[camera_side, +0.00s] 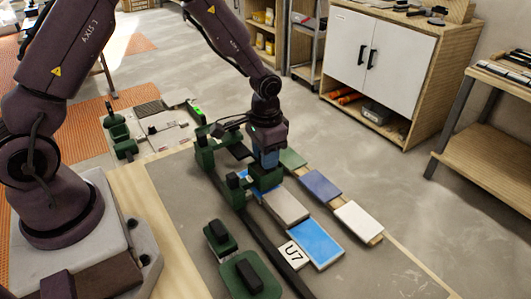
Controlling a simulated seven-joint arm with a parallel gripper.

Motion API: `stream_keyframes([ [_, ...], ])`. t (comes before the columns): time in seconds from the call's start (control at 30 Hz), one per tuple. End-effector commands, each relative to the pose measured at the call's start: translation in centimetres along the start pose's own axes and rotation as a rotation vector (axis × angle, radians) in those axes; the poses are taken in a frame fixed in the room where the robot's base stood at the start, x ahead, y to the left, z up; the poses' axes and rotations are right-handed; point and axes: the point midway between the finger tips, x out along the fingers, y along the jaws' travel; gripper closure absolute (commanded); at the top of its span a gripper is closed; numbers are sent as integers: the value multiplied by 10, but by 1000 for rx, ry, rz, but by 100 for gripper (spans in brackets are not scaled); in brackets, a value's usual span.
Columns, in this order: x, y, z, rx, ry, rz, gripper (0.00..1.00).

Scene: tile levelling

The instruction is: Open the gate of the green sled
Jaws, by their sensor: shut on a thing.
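The green sled (236,190) sits on a dark rail that runs along the work surface. Its green parts show around and below my gripper (266,170). My gripper points down and is shut on a small part at the sled; its fingers and the hand cover most of that part, so I cannot tell its exact shape or how far the gate stands open.
A grey tile (287,204) and a blue tile (318,244) lie beside the rail, near a label (293,254) reading U7. A row of green, blue (321,186) and white tiles (358,221) lies to the right. Green blocks with dark tops (250,276) stand in front.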

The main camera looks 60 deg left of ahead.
Motion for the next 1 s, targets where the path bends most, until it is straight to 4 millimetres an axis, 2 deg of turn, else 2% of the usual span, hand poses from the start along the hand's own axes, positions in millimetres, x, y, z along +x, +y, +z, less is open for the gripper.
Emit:
stream_keyframes([
  [0.5,-1,0,0,458,-1,0,91],
  [0.8,-1,0,0,622,-1,-1,91],
  [1.0,-1,0,0,671,0,0,91],
])
